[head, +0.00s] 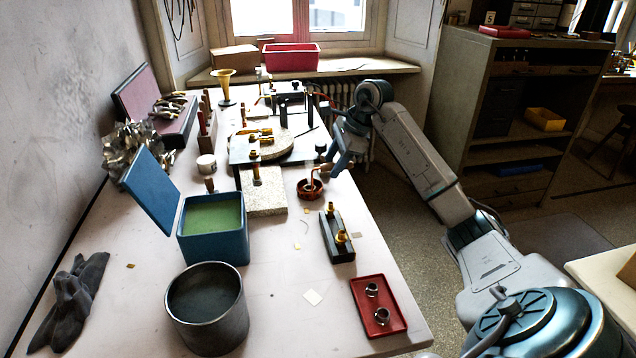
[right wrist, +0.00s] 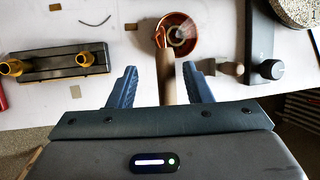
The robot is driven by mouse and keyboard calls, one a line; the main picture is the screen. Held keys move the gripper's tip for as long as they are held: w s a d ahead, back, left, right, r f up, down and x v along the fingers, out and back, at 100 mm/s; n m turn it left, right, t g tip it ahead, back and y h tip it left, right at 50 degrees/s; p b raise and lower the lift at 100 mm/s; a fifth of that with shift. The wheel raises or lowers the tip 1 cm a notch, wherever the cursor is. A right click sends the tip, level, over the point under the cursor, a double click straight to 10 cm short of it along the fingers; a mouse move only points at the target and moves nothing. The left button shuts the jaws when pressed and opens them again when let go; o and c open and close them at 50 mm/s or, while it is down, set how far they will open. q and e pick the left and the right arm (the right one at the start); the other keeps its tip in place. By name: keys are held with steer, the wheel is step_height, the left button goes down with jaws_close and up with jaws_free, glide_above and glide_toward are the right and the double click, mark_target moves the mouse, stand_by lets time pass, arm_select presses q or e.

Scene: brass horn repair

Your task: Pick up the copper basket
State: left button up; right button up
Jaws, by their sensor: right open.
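The copper basket (head: 304,194) is a small round copper bowl on the right side of the bench. In the right wrist view its bowl (right wrist: 188,43) lies just beyond the fingertips, with a pale item inside. A curved copper piece rises at its rim, and a tan handle (right wrist: 166,82) extends back from there between my fingers. My right gripper (head: 333,168) is open beside the basket; in the right wrist view its fingers (right wrist: 161,80) stand either side of the handle, with gaps. My left gripper is not in view.
A dark block with brass fittings (head: 334,240) stands in front of the basket, and a stone slab (head: 265,205) lies left of it. A blue box (head: 217,247), metal pot (head: 237,318) and red tray (head: 360,291) stand nearer. The bench's right edge is close.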

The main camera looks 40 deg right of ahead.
steer(key=x, duration=0.2)
steer(key=p+x, duration=0.1)
steer(key=x, duration=0.1)
steer(key=shift+w+f, duration=0.2)
steer(key=shift+w, duration=0.25)
steer(key=shift+f, duration=0.25)
steer(key=c, duration=0.9)
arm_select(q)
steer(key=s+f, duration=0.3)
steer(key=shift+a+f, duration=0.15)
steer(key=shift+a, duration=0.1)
arm_select(e)
jaws_close()
steer(key=shift+r, duration=0.2)
